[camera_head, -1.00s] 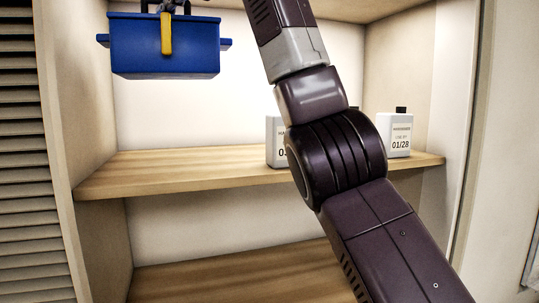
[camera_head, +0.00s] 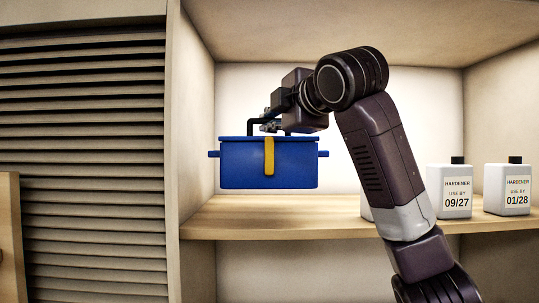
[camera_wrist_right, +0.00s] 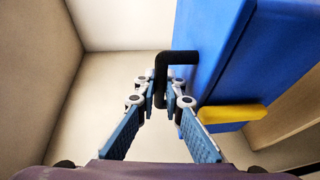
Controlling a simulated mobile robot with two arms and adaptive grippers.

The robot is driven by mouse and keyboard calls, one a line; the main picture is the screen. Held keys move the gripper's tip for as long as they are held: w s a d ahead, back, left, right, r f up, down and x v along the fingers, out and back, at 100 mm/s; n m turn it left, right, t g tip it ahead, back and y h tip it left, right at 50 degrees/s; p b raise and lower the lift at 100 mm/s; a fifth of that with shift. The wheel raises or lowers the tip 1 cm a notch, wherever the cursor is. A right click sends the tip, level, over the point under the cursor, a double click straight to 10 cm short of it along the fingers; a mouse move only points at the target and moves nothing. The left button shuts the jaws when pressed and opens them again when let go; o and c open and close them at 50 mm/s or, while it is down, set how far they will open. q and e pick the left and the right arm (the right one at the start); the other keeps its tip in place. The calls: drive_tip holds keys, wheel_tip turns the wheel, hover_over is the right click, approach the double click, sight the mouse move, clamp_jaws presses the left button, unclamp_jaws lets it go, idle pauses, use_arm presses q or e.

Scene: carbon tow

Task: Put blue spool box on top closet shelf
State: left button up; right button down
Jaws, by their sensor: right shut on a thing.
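The blue spool box (camera_head: 240,165) has a yellow latch on its front and a black handle on top. It hangs upright in the closet opening, above the wooden shelf (camera_head: 240,222), with a gap below it in the head view. My right gripper (camera_head: 268,126) is shut on the box's black handle. The right wrist view shows the fingers (camera_wrist_right: 158,100) around the handle, with the blue box (camera_wrist_right: 212,60) beside them. My left gripper is not in view.
Several white hardener bottles stand on the shelf's right side, including one marked 09/27 (camera_head: 449,190) and one marked 01/28 (camera_head: 507,190). Another is partly hidden behind my arm. The shelf's left part is clear. A louvred door (camera_head: 90,150) stands left.

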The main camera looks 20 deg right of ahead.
sight(275, 153)
wheel_tip(275, 153, down, 3)
drive_tip(key=shift+w+d, duration=0.1)
drive_tip(key=shift+f+p, duration=0.55)
drive_tip(key=shift+f, duration=1.45)
drive_tip(key=c, duration=2)
unclamp_jaws()
drive_tip(key=shift+c, duration=0.2)
drive_tip(key=s+d+r+b, duration=0.1)
drive_tip(key=s+b, duration=0.4)
drive_tip(key=s, duration=0.7)
drive_tip(key=shift+r, duration=0.25)
drive_tip(key=shift+d, duration=0.1)
